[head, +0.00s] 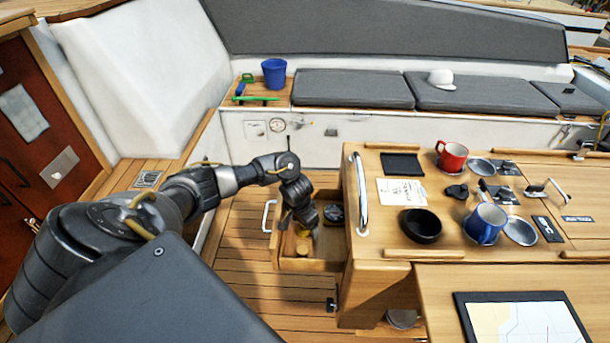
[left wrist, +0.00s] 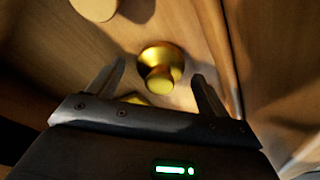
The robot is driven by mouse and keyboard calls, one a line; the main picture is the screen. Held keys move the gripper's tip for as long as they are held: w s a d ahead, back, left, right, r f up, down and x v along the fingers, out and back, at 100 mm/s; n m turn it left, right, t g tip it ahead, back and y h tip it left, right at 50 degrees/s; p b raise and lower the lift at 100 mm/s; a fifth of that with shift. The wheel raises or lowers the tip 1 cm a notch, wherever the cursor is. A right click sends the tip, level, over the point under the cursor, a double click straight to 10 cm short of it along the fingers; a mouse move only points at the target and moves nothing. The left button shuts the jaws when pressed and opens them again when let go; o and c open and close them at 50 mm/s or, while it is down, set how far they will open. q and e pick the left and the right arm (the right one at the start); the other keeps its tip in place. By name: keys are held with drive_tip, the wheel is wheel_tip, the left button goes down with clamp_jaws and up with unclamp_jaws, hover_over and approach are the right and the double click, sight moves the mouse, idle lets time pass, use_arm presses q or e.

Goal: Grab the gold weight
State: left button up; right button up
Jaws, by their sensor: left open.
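A gold weight (left wrist: 161,66) with a round base and a narrower knob lies in the open wooden drawer (head: 312,266). In the left wrist view it sits between and just beyond the fingertips of my left gripper (head: 311,226). That gripper is open, points down into the drawer and holds nothing. Another bit of gold (left wrist: 134,98) is mostly hidden behind the gripper body. In the head view gold (head: 303,247) shows beside the gripper. My right gripper is not seen.
A dark round object (head: 333,214) lies in the drawer's right part. The drawer walls stand close around my gripper. The table (head: 390,250) to the right bears a red mug (head: 451,156), a blue mug (head: 484,224) and a black bowl (head: 420,226).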

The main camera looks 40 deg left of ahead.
use_arm(q)
drive_tip(key=shift+c, duration=0.5)
drive_tip(key=c, duration=1.2)
